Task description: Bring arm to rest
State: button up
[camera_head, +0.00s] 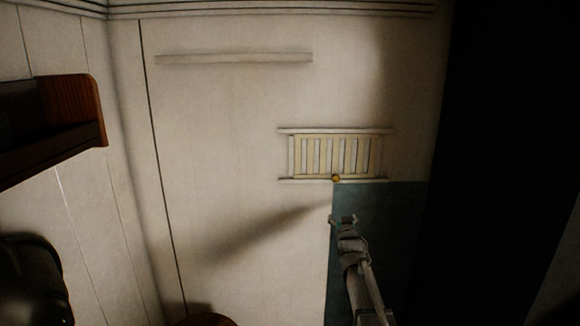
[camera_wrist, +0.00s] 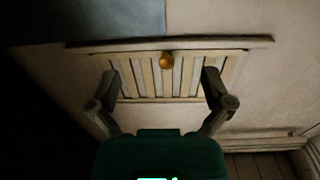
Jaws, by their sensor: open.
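My gripper (camera_head: 343,219) is raised in front of the pale wall, at the end of my arm, which comes up from the bottom right in the head view. In the wrist view my gripper (camera_wrist: 161,82) has its two fingers spread wide apart, with nothing between them. Beyond the fingers is a slatted vent panel (camera_head: 335,155) with a small brass knob (camera_head: 336,178) at its edge. The knob also shows in the wrist view (camera_wrist: 166,61). I cannot tell how far the fingers are from the panel.
A dark blue-green panel (camera_head: 385,230) lies behind my arm. A wooden shelf (camera_head: 75,105) juts out at the left, with a dark rounded object (camera_head: 30,285) below it. A pale rail (camera_head: 235,58) is on the wall. The right side is black.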

jog(key=s+f+g+b, duration=0.6)
jog(key=s+f+g, duration=0.4)
jog(key=s+f, duration=0.9)
jog(key=s+a+f+g+b, duration=0.1)
jog(key=s+f+g, duration=0.3)
jog(key=s, duration=0.5)
jog(key=s+a+f+g+b, duration=0.1)
jog(key=s+f+g+b, duration=0.2)
jog(key=s+f, duration=0.4)
jog(key=shift+s+a+g+y, duration=0.3)
jog(key=shift+s+g, duration=0.3)
jog(key=shift+s, duration=0.65)
